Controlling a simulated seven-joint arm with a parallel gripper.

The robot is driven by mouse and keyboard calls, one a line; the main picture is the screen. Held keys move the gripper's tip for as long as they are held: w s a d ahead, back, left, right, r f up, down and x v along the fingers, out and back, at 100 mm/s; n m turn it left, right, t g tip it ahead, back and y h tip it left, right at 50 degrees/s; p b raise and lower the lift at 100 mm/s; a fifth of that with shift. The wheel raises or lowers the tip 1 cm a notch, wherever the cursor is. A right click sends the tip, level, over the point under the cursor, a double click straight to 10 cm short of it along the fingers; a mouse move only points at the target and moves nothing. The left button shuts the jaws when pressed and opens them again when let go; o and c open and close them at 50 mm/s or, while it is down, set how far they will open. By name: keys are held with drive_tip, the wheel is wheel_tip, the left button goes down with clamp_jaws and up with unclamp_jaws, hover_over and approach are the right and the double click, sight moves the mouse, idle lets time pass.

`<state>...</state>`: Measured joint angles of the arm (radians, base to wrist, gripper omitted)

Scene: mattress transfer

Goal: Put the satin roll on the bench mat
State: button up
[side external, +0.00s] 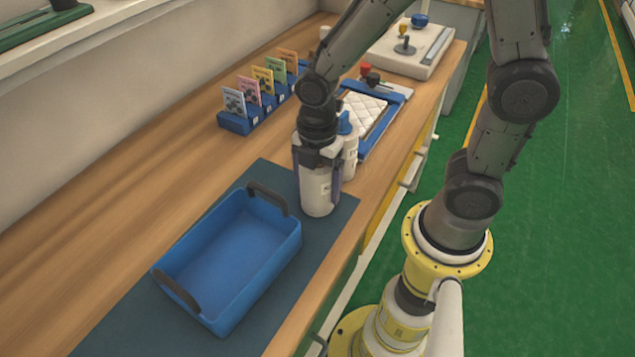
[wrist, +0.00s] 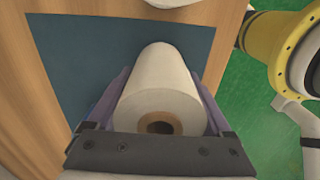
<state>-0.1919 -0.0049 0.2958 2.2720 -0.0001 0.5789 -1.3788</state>
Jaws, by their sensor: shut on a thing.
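The satin roll (side external: 318,196) is white and upright, held in my gripper (side external: 318,172). In the wrist view the white roll (wrist: 163,82) shows its brown core end toward the camera, with a finger on each side. My gripper is shut on the roll. The bench mat (side external: 335,211) is dark blue-grey and lies on the wooden bench; it also shows in the wrist view (wrist: 75,45). The roll is over the mat's far right corner area. Its lower end appears at or very near the mat; I cannot tell whether it touches.
A blue tray (side external: 290,246) with dark handles sits on the mat, left of the roll. A white bottle (side external: 350,160) with a blue top stands close behind the roll. Colored cards in blue holders (side external: 240,122) and a quilted pad in a blue frame (side external: 364,112) are farther back.

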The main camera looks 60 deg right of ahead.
drive_tip(key=shift+f, duration=0.1)
drive_tip(key=o, duration=1.5)
wheel_tip(320, 180, up, 12)
drive_tip(key=shift+s+d+r+m+t, duration=0.9)
drive_tip(key=shift+s+m, duration=0.65)
drive_tip(key=shift+m, duration=1.45)
drive_tip(key=shift+s+d+r+m+t, duration=0.85)
drive_tip(key=shift+s+m, duration=0.75)
drive_tip(key=shift+m, duration=1.4)
drive_tip(key=shift+s+d+r+m+t, duration=0.7)
drive_tip(key=shift+s+m+t, duration=0.6)
drive_tip(key=shift+m, duration=1.7)
drive_tip(key=shift+s+g, duration=0.25)
